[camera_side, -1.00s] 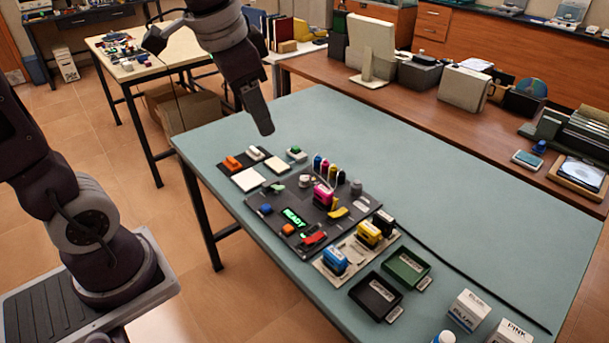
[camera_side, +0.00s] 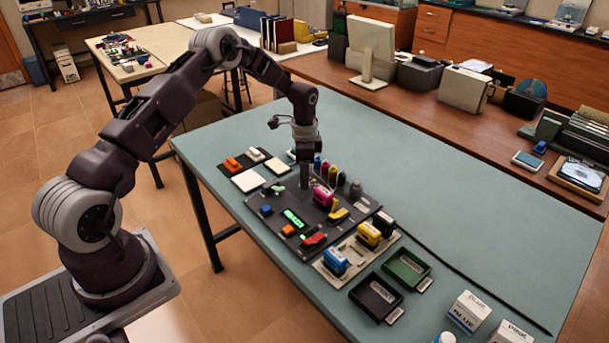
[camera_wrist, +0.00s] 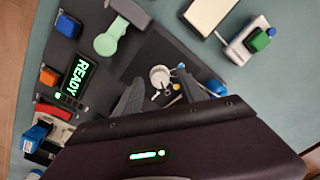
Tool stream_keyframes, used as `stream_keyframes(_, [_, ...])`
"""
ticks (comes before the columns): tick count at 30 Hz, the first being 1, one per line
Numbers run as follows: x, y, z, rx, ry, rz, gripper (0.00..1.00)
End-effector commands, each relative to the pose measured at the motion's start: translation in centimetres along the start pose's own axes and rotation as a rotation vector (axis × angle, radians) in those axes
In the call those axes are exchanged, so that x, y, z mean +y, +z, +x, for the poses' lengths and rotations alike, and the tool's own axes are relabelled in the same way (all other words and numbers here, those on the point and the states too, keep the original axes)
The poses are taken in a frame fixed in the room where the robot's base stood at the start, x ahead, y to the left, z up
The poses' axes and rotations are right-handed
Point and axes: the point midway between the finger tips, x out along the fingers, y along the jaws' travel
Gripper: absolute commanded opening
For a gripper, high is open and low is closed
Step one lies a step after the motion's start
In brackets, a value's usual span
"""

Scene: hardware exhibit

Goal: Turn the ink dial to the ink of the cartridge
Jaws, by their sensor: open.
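The dial, a pale grey round knob (camera_wrist: 160,76), sits on the dark panel (camera_wrist: 150,55) in the wrist view. My gripper (camera_wrist: 160,92) is open, with its two dark fingers on either side of the knob and nothing held. I cannot tell whether they touch it. In the side view my gripper (camera_side: 304,184) points straight down at the panel and hides the knob. A magenta cartridge-like block (camera_side: 322,196) stands just right of it. Small ink bottles (camera_side: 325,168) in blue, magenta, yellow and black stand behind. The dial's pointed setting is not readable.
A green display (camera_side: 293,218) reads READY; it also shows in the wrist view (camera_wrist: 76,76). A pale green lever (camera_wrist: 110,38) lies near the knob. Blue (camera_side: 335,261) and yellow (camera_side: 368,233) blocks sit on a cream tray. Black (camera_side: 376,298) and green (camera_side: 405,268) bins stand in front.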

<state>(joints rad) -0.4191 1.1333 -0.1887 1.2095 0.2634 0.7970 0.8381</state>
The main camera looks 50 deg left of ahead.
Motion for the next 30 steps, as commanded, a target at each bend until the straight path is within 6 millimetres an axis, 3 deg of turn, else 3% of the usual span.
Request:
stream_keyframes(8, [-0.02,-0.04,0.46,0.001,-0.002,0.0,0.47])
stream_keyframes(16, [0.0,-0.03,0.44,0.001,-0.001,0.0,0.0])
stream_keyframes(30, [0.01,-0.07,0.42,-0.003,-0.002,-0.097,0.0])
